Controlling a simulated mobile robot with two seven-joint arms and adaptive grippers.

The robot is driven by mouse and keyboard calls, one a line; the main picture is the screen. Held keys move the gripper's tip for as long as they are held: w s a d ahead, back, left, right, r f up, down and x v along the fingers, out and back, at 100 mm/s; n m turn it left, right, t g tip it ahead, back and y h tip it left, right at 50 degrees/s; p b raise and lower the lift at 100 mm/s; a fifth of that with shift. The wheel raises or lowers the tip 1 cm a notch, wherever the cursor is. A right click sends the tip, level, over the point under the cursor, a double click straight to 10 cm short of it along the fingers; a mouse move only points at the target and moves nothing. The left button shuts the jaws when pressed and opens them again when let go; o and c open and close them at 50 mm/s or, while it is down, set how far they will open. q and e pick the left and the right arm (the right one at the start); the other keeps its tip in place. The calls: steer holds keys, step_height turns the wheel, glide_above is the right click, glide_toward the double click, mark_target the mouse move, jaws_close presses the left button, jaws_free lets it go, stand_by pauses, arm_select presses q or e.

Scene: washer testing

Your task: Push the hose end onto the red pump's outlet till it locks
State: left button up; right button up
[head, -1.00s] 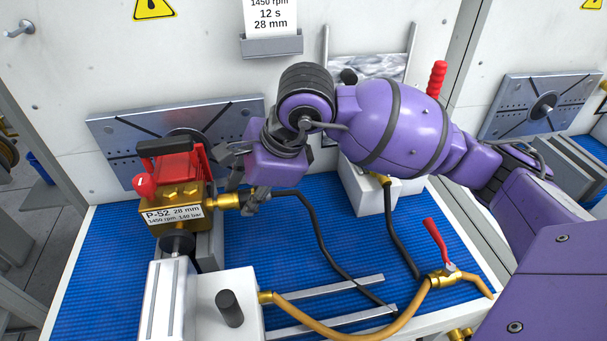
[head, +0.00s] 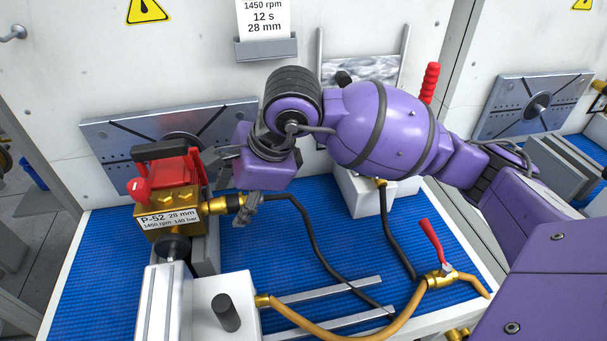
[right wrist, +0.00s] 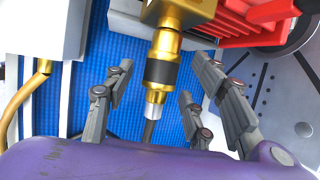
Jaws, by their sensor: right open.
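The red pump (head: 172,180) stands at the left of the blue mat, labelled P-52, with its brass outlet (head: 217,204) pointing right. The hose end (head: 233,201), with a black collar, sits in line against the outlet; whether it is locked I cannot tell. In the right wrist view the collar (right wrist: 162,73) meets the brass outlet (right wrist: 165,42), with a silver part and the black hose behind it. My right gripper (right wrist: 165,85) is open, its fingers on either side of the hose end with gaps between. My left gripper is out of view.
The black hose (head: 312,240) runs right across the blue mat (head: 100,250). A white block with a black knob (head: 227,312) stands in front. A tan hose (head: 340,333) leads to a red-handled valve (head: 436,260). A slotted metal plate (head: 110,135) is behind the pump.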

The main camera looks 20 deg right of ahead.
steer(key=v, duration=1.2)
stand_by(0.5)
